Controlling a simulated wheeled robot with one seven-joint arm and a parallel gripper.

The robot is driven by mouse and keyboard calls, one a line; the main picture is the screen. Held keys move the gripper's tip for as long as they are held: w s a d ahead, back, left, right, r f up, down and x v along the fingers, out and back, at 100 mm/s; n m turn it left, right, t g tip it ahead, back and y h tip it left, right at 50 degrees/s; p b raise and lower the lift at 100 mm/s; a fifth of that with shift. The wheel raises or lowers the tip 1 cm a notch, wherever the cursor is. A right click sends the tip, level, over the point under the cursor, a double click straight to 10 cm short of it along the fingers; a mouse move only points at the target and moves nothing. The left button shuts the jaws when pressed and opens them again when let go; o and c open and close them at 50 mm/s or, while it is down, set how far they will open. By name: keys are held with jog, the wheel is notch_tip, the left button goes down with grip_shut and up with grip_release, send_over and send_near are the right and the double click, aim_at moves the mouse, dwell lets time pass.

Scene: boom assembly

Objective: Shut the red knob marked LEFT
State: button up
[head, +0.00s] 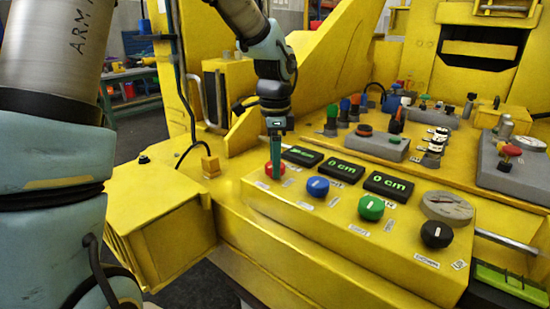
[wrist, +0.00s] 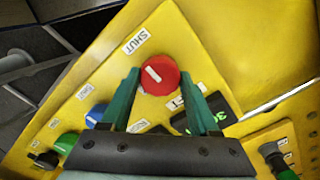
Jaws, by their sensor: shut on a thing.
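The red knob (head: 267,170) sits at the left end of a row of knobs on the yellow control box. In the wrist view the red knob (wrist: 160,76) shows its round top with a white mark on the upper left part of its face. A label reading SHUT (wrist: 136,40) is above and left of it, and another label is partly hidden by the right finger. My gripper (head: 276,172) points down over the knob, its teal fingers on either side of it and shut on it. I cannot read the word LEFT anywhere.
A blue knob (head: 317,187), green knob (head: 371,208) and black knob (head: 436,234) follow to the right. Displays (head: 342,168) stand behind them, with a round gauge (head: 447,207) near the black knob. Grey boxes with more controls are farther back.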

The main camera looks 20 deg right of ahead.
dwell(0.4)
jog(key=o, duration=1.4)
jog(key=shift+c, duration=0.2)
notch_tip(320, 180, up, 11)
jog(key=b, duration=0.1)
jog(key=shift+b, duration=0.3)
jog(key=shift+f, duration=0.1)
